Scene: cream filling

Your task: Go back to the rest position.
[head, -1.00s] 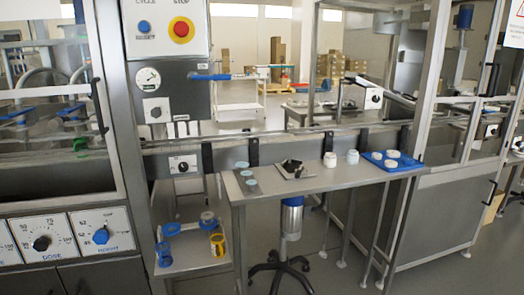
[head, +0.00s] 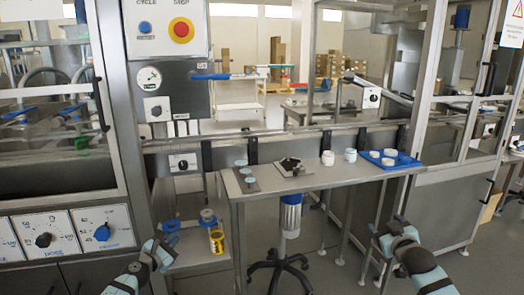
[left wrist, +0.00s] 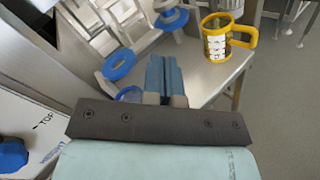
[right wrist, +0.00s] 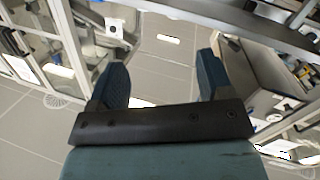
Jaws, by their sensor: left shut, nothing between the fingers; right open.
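My left gripper (head: 160,252) is at the lower left of the head view, in front of the small low side shelf (head: 198,259). Its two blue fingers (left wrist: 165,78) are together in the left wrist view, with nothing held. My right gripper (head: 388,226) is at the lower right of the head view, in front of the steel table. In the right wrist view its two fingers (right wrist: 162,80) stand wide apart, with only floor seen between them. Both forearms come up from the bottom edge of the head view.
The steel table (head: 300,184) carries two white jars (head: 351,155), a blue tray (head: 405,163) with white pieces, and a dark plate. The low shelf holds blue rings and a yellow-handled cup (head: 216,240), near my left gripper. A wheeled stool (head: 280,262) stands under the table.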

